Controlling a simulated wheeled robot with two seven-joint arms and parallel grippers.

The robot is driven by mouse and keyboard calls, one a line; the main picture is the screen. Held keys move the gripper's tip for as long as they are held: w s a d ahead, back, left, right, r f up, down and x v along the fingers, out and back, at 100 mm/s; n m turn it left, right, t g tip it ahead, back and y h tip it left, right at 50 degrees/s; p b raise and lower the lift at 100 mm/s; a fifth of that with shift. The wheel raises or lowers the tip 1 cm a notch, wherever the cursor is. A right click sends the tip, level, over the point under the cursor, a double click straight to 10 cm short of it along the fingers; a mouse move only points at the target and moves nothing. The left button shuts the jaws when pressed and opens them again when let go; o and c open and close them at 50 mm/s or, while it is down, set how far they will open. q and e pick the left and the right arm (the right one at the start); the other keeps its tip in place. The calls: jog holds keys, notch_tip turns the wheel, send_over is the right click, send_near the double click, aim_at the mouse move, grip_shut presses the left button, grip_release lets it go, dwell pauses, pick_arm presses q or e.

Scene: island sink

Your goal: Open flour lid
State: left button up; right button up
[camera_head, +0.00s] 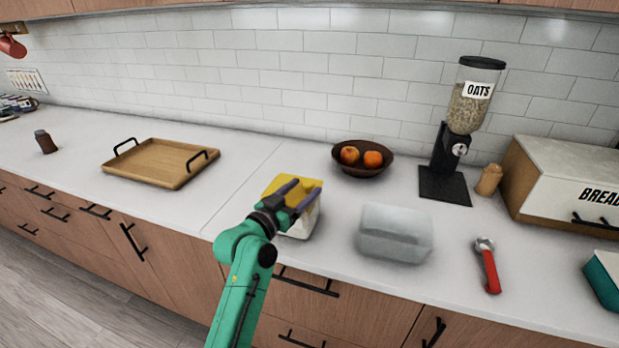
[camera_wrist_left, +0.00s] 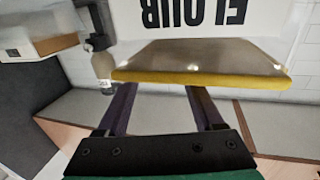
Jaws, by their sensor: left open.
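The flour container (camera_head: 298,226) stands on the counter, with a white body and a yellow lid (camera_head: 314,183) on top. In the left wrist view its white front (camera_wrist_left: 205,18) carries the word FLOUR upside down, and the lid's yellow edge (camera_wrist_left: 200,80) crosses the picture. My left gripper (camera_head: 304,187) is open over the lid in the head view. In the wrist view my left gripper (camera_wrist_left: 161,90) has both fingers reaching to the yellow edge; their tips are hidden there, so contact cannot be told. My right gripper is not in view.
A clear box (camera_head: 395,235) sits right of the flour. Behind are a fruit bowl (camera_head: 362,170) and an oats dispenser (camera_head: 445,185). A red-handled tool (camera_head: 490,270) and bread box (camera_head: 560,185) are farther right. A wooden tray (camera_head: 150,165) lies left, with bare counter between.

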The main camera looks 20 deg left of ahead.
pick_arm(q)
jog(key=shift+x, duration=1.35)
jog(key=shift+r, duration=0.1)
grip_shut()
